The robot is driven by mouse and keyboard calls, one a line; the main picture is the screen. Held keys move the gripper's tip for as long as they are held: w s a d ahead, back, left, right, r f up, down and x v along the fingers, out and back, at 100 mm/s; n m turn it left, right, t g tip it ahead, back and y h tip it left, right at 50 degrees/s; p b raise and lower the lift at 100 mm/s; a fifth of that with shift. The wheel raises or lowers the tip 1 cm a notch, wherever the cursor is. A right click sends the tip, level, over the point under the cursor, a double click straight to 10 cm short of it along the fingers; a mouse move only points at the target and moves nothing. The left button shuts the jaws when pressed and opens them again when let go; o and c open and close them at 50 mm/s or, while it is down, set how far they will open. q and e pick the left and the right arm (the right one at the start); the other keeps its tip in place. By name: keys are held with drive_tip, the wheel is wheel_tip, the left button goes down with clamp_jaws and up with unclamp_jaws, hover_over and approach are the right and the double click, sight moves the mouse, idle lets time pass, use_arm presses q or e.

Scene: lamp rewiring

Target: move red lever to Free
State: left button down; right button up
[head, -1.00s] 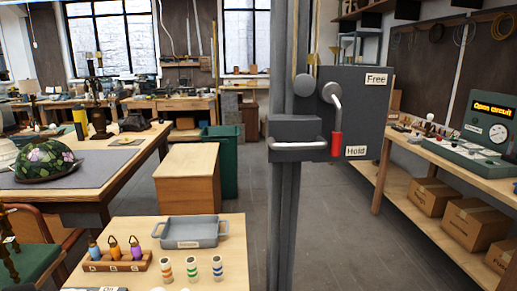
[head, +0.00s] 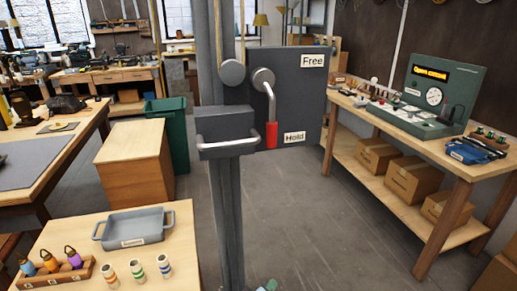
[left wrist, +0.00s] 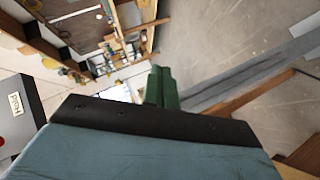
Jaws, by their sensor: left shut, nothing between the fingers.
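The lever's red handle (head: 271,135) hangs down beside the Hold label (head: 294,137). Its bent metal arm runs up to a round pivot on the dark grey panel (head: 310,95). The Free label (head: 312,61) is at the panel's top right. My right gripper is not in view.
A grey post (head: 228,215) carries the panel and a box with a metal bar handle (head: 229,145). A table with a grey tray (head: 134,228) stands at lower left. A workbench with a green tester (head: 440,90) is at right. Open floor (head: 340,235) lies between.

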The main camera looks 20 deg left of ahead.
use_arm(q)
drive_tip(key=a+r+n+t+y+p, duration=0.1)
drive_tip(key=a+r+n+t, duration=0.15)
drive_tip(key=r, duration=0.75)
drive_tip(key=a+r+n+t+y+p, duration=0.15)
drive_tip(key=r+n, duration=0.25)
drive_tip(key=r, duration=0.6)
drive_tip(key=a+r+n+t, duration=0.1)
drive_tip(key=r+n+t, duration=0.15)
drive_tip(key=r, duration=0.75)
drive_tip(key=w+r+p, duration=0.1)
drive_tip(key=w, duration=0.8)
drive_tip(key=shift+a+p, duration=0.2)
drive_tip(key=shift+p, duration=0.15)
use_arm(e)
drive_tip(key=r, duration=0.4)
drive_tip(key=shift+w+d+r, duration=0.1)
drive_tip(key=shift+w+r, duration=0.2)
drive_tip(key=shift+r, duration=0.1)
use_arm(q)
drive_tip(key=shift+g, duration=0.25)
